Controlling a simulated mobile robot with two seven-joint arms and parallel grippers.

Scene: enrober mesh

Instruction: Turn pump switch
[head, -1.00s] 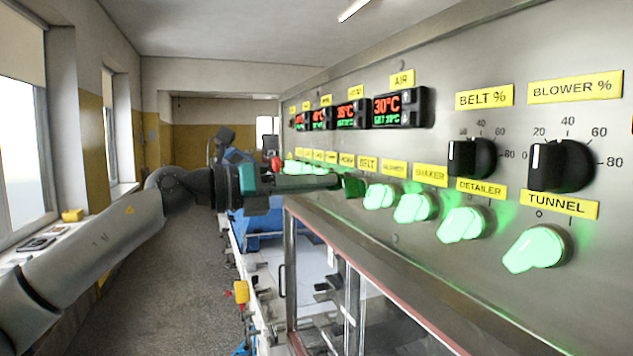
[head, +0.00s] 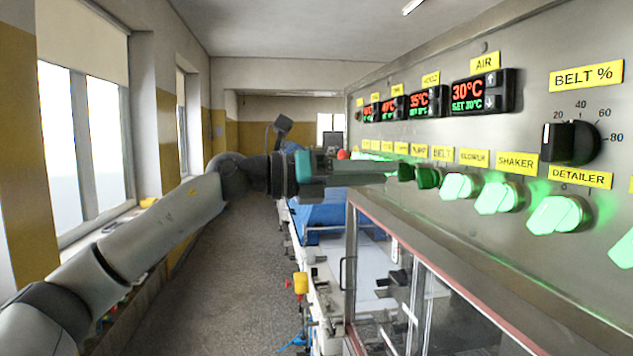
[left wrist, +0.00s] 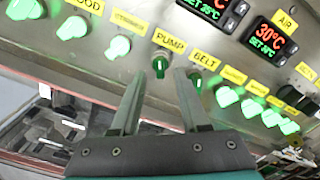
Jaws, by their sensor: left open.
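The pump switch (left wrist: 160,65) is a dark green, unlit knob under the yellow PUMP label (left wrist: 169,41) in the left wrist view. It stands upright, with a pale mark on it. My left gripper (left wrist: 161,78) is open, and its two fingers point at the panel on either side of the switch, with nothing held. I cannot tell how far the tips are from the knob. In the head view my left gripper (head: 383,174) reaches along the panel, its tips close to the dark pump knob (head: 405,172). My right gripper is not in view.
The unlit belt knob (left wrist: 195,81) sits close to the right finger. Several lit green knobs (head: 497,197) line the steel panel (head: 420,135). Temperature displays (head: 482,93) are above them. A glass-fronted enclosure (head: 420,290) lies below. The floor (head: 220,290) at left is clear.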

